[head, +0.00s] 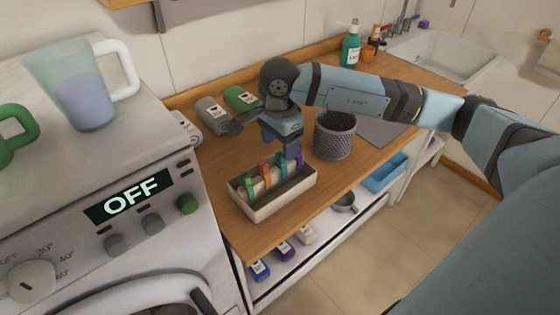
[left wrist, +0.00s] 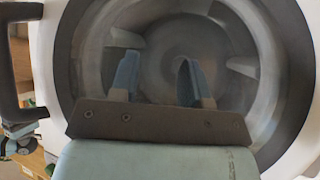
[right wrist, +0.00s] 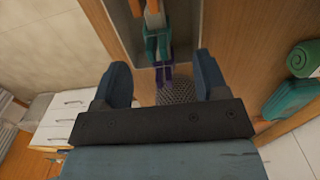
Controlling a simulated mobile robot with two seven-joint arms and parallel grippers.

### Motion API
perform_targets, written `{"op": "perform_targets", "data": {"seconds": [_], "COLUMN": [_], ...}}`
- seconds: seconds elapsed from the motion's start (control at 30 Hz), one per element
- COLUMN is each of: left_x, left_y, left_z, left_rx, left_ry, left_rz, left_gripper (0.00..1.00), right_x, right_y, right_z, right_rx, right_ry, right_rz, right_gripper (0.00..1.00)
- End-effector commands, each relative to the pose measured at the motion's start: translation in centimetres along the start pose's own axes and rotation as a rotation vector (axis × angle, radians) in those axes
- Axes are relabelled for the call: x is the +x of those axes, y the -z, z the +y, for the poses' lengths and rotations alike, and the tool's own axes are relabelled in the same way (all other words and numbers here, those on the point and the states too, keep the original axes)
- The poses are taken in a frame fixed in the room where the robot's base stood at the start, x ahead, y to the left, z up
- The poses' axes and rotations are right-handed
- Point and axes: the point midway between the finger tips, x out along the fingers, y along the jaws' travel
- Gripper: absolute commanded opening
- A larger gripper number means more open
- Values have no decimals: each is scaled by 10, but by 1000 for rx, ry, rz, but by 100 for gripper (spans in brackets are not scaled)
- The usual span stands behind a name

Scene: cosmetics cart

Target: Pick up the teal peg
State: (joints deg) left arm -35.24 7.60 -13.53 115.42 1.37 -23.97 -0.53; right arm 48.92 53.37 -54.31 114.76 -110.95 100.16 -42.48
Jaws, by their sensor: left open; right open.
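The teal peg (head: 283,166) stands in the white tray (head: 284,201) on the wooden counter, between an orange peg (head: 266,174) and a purple peg (head: 299,160). In the right wrist view the teal peg (right wrist: 158,46) lies just ahead of my fingers, with the purple peg nearer to them. My right gripper (head: 286,150) is open and empty, pointing down close above the pegs; its fingertips partly cover the tray's far side. My left gripper (left wrist: 157,68) is open and empty in front of the washing machine door and does not show in the head view.
A green peg (head: 249,188) stands at the tray's left end. A grey mesh basket (head: 335,135) stands to the right, close to my right gripper. Rolled towels (head: 213,115) lie behind. The washing machine (head: 120,200) bounds the counter's left; a teal bottle (head: 350,49) stands far back.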

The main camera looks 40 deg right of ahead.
Motion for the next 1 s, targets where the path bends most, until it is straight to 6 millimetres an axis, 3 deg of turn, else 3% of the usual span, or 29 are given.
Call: {"op": "perform_targets", "data": {"seconds": [0.1,0.37,0.63,0.87,1.0], "left_x": [0,-1,-4,-4,-4], "left_y": [2,6,10,9,9], "left_z": [0,0,-1,-2,-2], "left_rx": [0,3,8,10,11], "left_ry": [0,1,4,4,5], "left_rz": [3,7,15,15,14], "left_gripper": [43,43,43,43,43], "right_x": [14,30,68,72,72], "right_y": [0,0,0,0,0], "right_z": [0,2,4,4,4], "right_rx": [1,0,1,0,0], "right_ry": [-2,-2,-2,0,0], "right_rz": [-1,-1,-2,-2,-2], "right_gripper": [67,67,67,67,39]}}
